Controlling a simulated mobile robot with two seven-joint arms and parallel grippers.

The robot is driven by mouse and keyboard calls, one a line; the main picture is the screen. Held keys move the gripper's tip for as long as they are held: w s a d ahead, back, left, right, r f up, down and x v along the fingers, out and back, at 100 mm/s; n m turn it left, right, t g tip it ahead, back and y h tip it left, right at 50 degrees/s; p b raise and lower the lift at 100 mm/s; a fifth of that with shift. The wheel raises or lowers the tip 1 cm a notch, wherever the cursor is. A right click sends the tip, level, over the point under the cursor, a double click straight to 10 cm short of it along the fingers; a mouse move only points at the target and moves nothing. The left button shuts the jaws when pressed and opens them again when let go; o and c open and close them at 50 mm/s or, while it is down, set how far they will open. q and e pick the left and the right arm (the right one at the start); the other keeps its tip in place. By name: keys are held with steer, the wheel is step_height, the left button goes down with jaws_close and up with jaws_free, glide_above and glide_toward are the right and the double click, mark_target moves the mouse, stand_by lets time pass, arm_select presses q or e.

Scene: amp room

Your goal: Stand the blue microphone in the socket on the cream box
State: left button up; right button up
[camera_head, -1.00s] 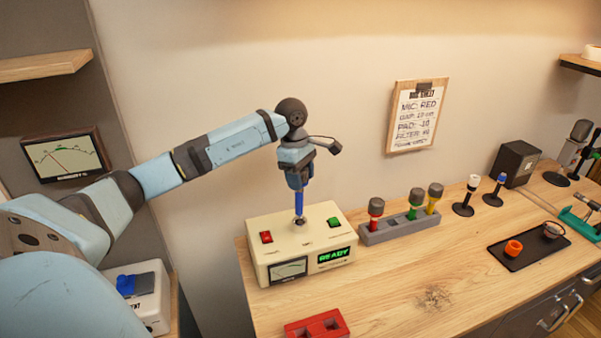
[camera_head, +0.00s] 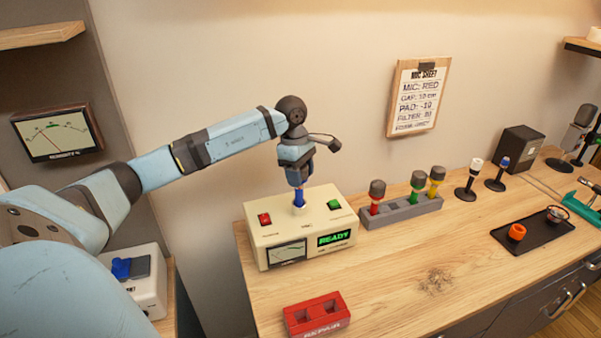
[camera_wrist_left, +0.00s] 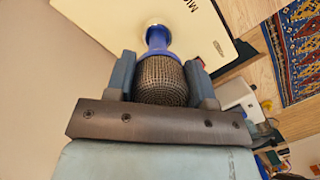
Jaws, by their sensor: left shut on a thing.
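The blue microphone (camera_head: 299,196) is upright, its lower end at the socket in the top of the cream box (camera_head: 272,226). I cannot tell how deep it sits in the socket. My left gripper (camera_head: 297,180) is shut on the microphone from above. In the left wrist view, the gripper's two fingers (camera_wrist_left: 160,80) flank the grey mesh head, and the blue body (camera_wrist_left: 157,40) points to a pale ring at the cream box (camera_wrist_left: 95,14). The box's display reads READY. My right gripper is not in view.
A grey rack (camera_head: 402,212) with red, green and yellow microphones stands right of the box. A red block with square holes (camera_head: 317,314) lies in front. A black tray (camera_head: 532,234) is further right. The middle of the wooden bench is clear.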

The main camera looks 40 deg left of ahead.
arm_select(q)
steer(key=shift+a, duration=0.1)
steer(key=o, duration=1.5)
steer(key=shift+c, duration=0.2)
step_height(320, 180, up, 14)
steer(key=a+b, duration=0.2)
steer(key=shift+s+f, duration=0.15)
steer(key=shift+s, duration=0.1)
steer(key=shift+a, duration=0.1)
